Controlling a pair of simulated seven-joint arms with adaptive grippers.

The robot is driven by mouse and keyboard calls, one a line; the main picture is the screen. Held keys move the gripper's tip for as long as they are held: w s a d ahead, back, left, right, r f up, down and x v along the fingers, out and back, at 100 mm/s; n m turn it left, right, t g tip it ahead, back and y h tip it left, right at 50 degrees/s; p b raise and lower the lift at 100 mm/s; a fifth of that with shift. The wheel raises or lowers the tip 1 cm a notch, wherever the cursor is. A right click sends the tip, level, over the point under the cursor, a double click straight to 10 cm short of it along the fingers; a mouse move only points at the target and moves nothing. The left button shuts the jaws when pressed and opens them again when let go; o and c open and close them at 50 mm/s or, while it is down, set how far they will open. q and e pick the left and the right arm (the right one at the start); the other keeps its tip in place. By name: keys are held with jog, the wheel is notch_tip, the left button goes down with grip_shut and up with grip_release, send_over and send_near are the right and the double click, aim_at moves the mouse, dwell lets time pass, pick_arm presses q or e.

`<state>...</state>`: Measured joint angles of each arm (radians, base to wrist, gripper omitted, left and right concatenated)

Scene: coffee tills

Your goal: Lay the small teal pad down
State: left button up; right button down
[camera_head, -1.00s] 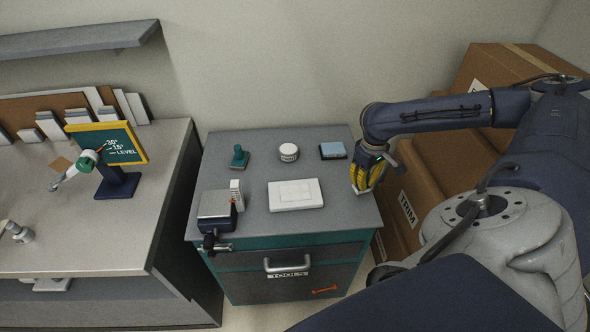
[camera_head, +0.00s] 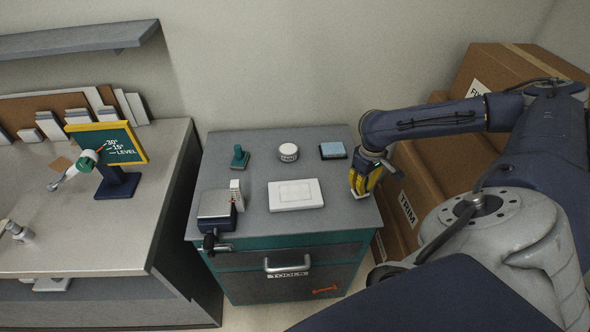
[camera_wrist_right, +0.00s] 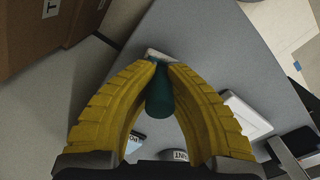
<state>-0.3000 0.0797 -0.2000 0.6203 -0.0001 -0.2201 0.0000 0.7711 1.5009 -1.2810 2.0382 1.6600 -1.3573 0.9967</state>
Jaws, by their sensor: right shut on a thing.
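My right gripper (camera_head: 357,193) hangs over the right edge area of the grey cabinet top (camera_head: 245,183), fingers down. In the right wrist view its yellow fingers (camera_wrist_right: 161,62) are shut on the small teal pad (camera_wrist_right: 160,97), which shows as a dark teal rounded body with a pale end at the fingertips. In the head view the fingers hide most of it. I cannot tell whether it touches the top. My left gripper is not in view.
The cabinet top holds a white tray (camera_head: 295,205), a white jar (camera_head: 288,152), a blue-topped box (camera_head: 333,150), a teal stamp (camera_head: 238,158) and a grey device (camera_head: 215,205). Cardboard boxes (camera_head: 432,160) stand right. The front right of the top is clear.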

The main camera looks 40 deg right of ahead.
jog(key=shift+f, duration=0.85)
jog(key=c, duration=1.4)
grip_release()
jog(key=shift+c, duration=0.2)
jog(key=shift+r, duration=6)
